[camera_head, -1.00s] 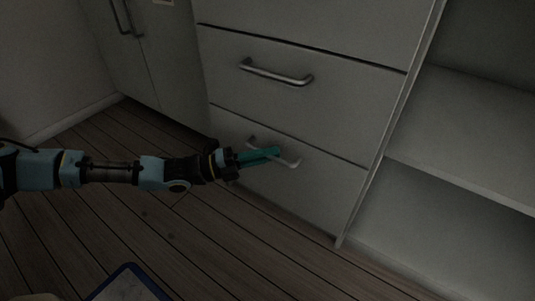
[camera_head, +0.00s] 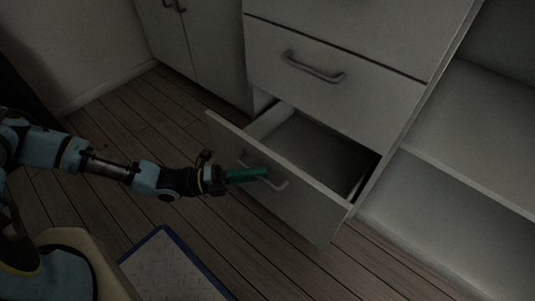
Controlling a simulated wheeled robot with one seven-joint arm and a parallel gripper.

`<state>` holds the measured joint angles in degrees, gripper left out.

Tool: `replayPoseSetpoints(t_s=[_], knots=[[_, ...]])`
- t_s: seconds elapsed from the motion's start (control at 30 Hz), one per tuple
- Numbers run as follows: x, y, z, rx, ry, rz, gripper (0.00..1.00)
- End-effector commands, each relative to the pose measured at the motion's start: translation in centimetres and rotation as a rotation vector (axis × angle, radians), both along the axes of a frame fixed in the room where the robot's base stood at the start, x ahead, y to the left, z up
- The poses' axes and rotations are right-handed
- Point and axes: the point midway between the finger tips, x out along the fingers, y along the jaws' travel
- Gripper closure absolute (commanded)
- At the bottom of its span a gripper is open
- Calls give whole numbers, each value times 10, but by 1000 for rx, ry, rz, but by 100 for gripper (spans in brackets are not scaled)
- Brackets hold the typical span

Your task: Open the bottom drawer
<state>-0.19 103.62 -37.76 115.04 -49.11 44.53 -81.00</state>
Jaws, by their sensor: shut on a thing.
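The bottom drawer (camera_head: 305,205) is pulled out from the cabinet, and its bare inside (camera_head: 318,145) shows from above. Its metal bar handle (camera_head: 281,184) is on the front panel, partly hidden by my fingers. My gripper (camera_head: 262,174) reaches in from the left with its teal fingers shut on this handle. The drawer above, with its own bar handle (camera_head: 313,68), is closed.
Open shelves (camera_head: 460,180) stand to the right of the drawers. A cupboard (camera_head: 200,45) with closed doors is at the back left. A blue-edged flat board (camera_head: 170,268) lies low at the front. Wooden floor (camera_head: 125,125) is clear at the left.

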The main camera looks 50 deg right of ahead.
Motion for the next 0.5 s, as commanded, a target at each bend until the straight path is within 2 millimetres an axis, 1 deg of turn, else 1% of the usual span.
replayPoseSetpoints(t_s=[0.03,0.1,0.2,0.33,0.5], knots=[[2,8,3,3,-2,4,100],[2,17,2,2,-1,4,100],[2,27,1,1,-2,3,100],[2,35,0,1,-1,3,100],[2,38,-1,0,-2,3,100]])
